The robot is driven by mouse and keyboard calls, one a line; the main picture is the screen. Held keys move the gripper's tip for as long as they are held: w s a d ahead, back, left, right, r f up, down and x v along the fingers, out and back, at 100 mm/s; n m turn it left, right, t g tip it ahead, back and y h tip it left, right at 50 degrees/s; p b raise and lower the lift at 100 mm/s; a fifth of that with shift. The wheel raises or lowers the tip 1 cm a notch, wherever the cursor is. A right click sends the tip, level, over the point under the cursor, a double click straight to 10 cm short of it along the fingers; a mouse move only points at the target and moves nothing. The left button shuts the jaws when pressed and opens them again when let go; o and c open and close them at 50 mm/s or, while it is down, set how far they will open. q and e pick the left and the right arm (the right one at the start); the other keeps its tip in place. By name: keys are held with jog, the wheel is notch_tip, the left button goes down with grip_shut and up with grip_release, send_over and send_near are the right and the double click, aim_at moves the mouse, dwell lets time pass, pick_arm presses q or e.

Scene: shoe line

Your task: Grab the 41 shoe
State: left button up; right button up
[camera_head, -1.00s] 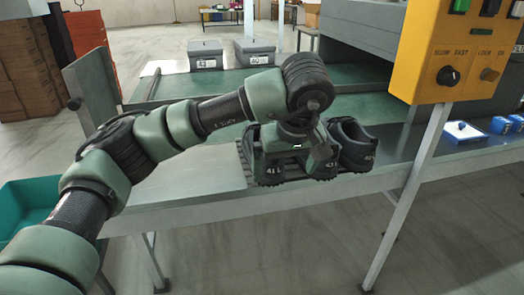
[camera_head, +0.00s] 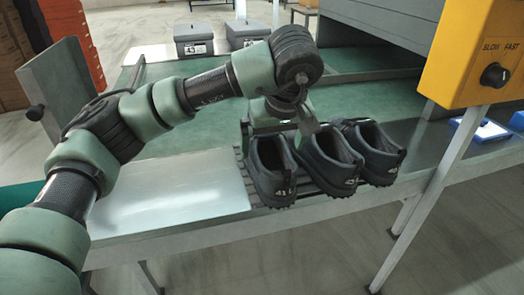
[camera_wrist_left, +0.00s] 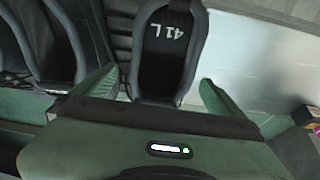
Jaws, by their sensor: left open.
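A dark shoe (camera_head: 268,170) marked 41 on its heel is the leftmost of three shoes on a slatted rack at the table's front edge. In the left wrist view this shoe (camera_wrist_left: 168,60) shows "41 L" inside, upside down. My left gripper (camera_head: 277,130) is over the far end of the shoes, pointing down. In the left wrist view my left gripper (camera_wrist_left: 156,82) is open, one finger on each side of the 41 shoe, with gaps between. My right gripper is not in view.
A middle shoe (camera_head: 330,160) and a right shoe (camera_head: 375,150) stand close beside the 41 shoe. A bare pale metal plate (camera_head: 170,195) lies left of the rack. Grey boxes (camera_head: 194,38) stand at the back. A yellow control box (camera_head: 485,60) is at the right.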

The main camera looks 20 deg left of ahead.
aim_at(266, 162)
pick_arm(q)
jog(key=shift+w+a+f, duration=0.15)
jog(key=shift+w+f, duration=0.05)
jog(key=shift+w, duration=0.05)
jog(key=shift+x, duration=0.85)
jog(key=x, duration=0.2)
jog(key=b+x, duration=0.1)
jog(key=x, duration=0.2)
jog(key=shift+w+a+f, duration=0.2)
jog(key=shift+w+a, duration=0.05)
jog(key=shift+r, duration=0.1)
jog(key=c, duration=1.6)
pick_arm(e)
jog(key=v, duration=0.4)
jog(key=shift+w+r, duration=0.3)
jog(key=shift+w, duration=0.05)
